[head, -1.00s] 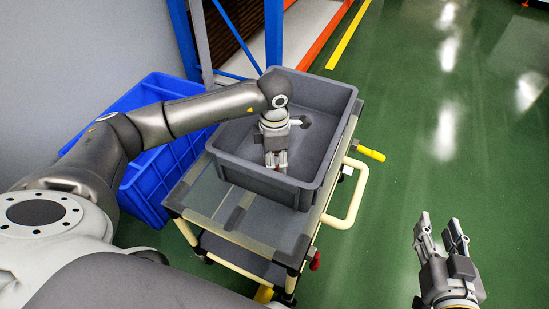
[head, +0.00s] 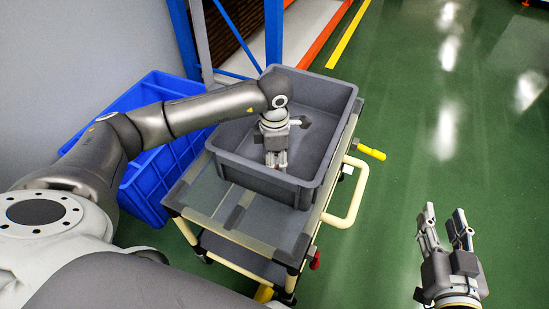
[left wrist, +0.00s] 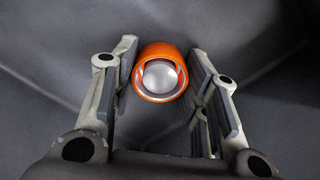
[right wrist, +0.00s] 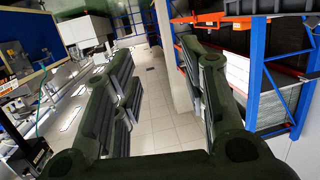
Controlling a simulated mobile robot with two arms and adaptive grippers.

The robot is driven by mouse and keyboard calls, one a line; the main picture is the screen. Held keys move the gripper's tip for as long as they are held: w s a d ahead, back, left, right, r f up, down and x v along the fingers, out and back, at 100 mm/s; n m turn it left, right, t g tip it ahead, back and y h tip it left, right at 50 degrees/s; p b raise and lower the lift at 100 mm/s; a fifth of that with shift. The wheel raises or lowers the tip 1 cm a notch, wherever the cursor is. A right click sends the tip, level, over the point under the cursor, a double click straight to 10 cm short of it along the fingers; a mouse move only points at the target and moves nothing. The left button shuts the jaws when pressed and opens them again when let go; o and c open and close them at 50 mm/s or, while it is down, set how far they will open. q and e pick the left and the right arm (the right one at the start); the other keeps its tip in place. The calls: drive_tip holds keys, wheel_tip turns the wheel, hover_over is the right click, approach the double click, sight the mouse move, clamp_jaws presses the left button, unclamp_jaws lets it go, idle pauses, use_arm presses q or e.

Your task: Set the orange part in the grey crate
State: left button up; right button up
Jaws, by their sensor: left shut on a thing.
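The orange part (left wrist: 160,70), a short orange ring with a pale dome in its middle, sits between the fingers of my left gripper (left wrist: 163,85) in the left wrist view. The left gripper (head: 276,165) is shut on it, down inside the grey crate (head: 228,168) near its front wall. The grey crate stands on a cart. My right gripper (head: 445,222) is open and empty above the green floor; it also shows in the right wrist view (right wrist: 160,85).
The cart (head: 262,232) has a cream handle (head: 352,205) on its right side. A blue crate (head: 140,180) stands to its left, partly behind my arm. A rack with a blue post (head: 273,35) stands behind. The green floor (head: 440,120) at right is clear.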

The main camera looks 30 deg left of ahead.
use_arm(q)
drive_tip(key=shift+f, duration=0.1)
use_arm(e)
drive_tip(key=shift+w+a+r+t, duration=0.1)
drive_tip(key=shift+w+r+t, duration=0.05)
drive_tip(key=shift+r+t, duration=0.2)
use_arm(q)
drive_tip(key=o, duration=1.3)
use_arm(e)
drive_tip(key=shift+r, duration=0.1)
use_arm(q)
wheel_tip(320, 180, up, 12)
